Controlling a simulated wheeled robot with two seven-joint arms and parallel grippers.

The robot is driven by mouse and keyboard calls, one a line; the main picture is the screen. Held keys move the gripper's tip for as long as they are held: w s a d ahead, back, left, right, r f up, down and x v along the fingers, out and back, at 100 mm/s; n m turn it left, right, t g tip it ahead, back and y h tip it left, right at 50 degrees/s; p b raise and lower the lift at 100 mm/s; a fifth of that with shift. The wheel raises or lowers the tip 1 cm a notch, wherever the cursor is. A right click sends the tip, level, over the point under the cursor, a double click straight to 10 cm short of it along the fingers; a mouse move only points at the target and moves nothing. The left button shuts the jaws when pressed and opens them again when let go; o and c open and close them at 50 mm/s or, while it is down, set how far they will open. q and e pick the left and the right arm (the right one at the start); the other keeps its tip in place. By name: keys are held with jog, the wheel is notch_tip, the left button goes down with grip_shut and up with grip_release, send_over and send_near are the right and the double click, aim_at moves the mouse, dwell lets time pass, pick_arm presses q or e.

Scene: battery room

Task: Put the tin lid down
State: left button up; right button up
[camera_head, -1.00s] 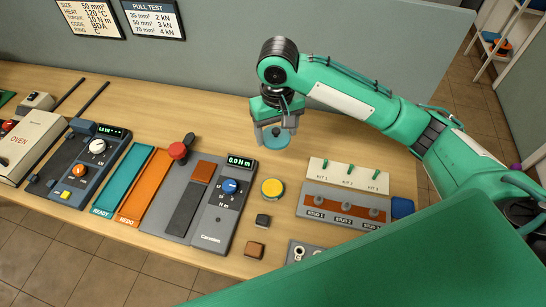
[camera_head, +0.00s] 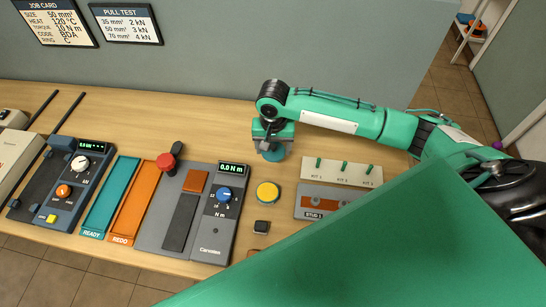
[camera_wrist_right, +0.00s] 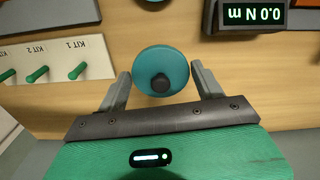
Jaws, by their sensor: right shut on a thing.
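The tin lid is a teal disc with a dark knob. In the right wrist view the lid (camera_wrist_right: 143,60) sits between the two fingers of my right gripper (camera_wrist_right: 160,75), which is shut on it. In the head view the right gripper (camera_head: 272,148) holds the lid (camera_head: 275,155) low at the bench, behind the yellow round piece (camera_head: 268,193). I cannot tell whether the lid touches the bench top. My left gripper is not in view.
The kit board (camera_head: 342,172) with green pegs and the stud block (camera_head: 312,202) stand to the right. The torque unit (camera_head: 211,240), orange tray (camera_head: 134,206) and teal tray (camera_head: 109,197) are to the left. Bare wood (camera_head: 215,125) lies left of the gripper.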

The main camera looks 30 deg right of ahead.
aim_at(273, 147)
notch_tip(273, 147, down, 3)
jog(key=shift+r, duration=0.1)
jog(key=shift+f+p, duration=0.5)
jog(key=shift+f, duration=1.55)
jog(key=o, duration=0.9)
jog(key=shift+f, duration=0.1)
jog(key=shift+o, duration=0.2)
notch_tip(273, 147, up, 11)
jog(key=b, duration=0.2)
jog(key=shift+b, duration=0.3)
jog(key=shift+r, duration=0.7)
jog(key=shift+f, duration=0.1)
